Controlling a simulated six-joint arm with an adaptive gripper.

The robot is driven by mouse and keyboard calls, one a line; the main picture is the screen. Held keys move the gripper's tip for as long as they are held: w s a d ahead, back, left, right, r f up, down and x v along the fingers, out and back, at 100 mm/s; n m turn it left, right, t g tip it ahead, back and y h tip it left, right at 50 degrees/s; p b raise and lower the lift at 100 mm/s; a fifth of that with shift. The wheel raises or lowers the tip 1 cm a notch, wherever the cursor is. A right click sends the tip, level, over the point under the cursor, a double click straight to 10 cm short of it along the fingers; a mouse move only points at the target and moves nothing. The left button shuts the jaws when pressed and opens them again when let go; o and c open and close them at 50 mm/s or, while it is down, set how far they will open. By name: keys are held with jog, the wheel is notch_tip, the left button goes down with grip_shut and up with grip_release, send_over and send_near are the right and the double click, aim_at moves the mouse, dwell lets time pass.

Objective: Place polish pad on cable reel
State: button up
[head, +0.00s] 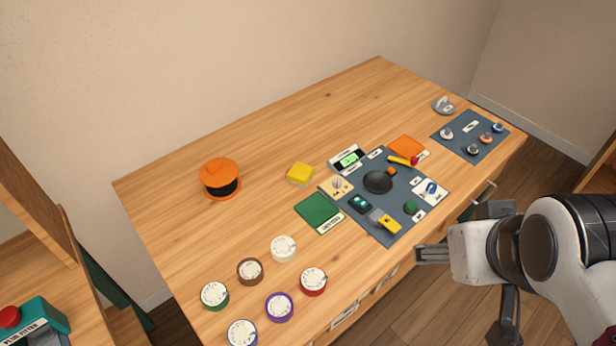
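The cable reel (220,178) is an orange spool with a dark winding, upright on the left part of the wooden table. A small yellow block with a paler underside, which looks like the polish pad (301,173), lies on the table to the right of the reel, apart from it. My gripper (432,254) is at the right, near the table's front edge, well away from both. Its fingers are seen side-on, so I cannot tell if they are open or shut. No held object shows.
A blue-grey mat (394,226) with several small parts lies right of centre, beside a green square (317,209) and an orange square (408,147). Several round dials (280,307) sit at the front left. Another mat (490,150) is at the far right. Table between reel and yellow block is clear.

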jog(key=w+n+t+y, duration=0.1)
jog(key=w+n+t, duration=0.5)
jog(key=w+n, duration=2.3)
jog(key=w+a+f+n+g+y, duration=0.1)
jog(key=w+a+f+n+y, duration=0.2)
jog(key=w+a+f, duration=0.3)
jog(key=w+a+f+n+y, duration=0.3)
jog(key=w+a+f, duration=0.15)
jog(key=w, duration=0.45)
jog(key=n+g+y, duration=0.5)
jog(key=n+y, duration=0.1)
jog(key=n, duration=0.6)
send_near(301, 175)
jog(key=w, duration=0.2)
jog(key=w+a, duration=0.1)
jog(key=w, duration=0.1)
jog(key=shift+a, duration=0.2)
jog(key=shift+s+a+f+n+g, duration=0.25)
jog(key=shift+s+f+n+g, duration=0.15)
jog(key=shift+n+g, duration=0.15)
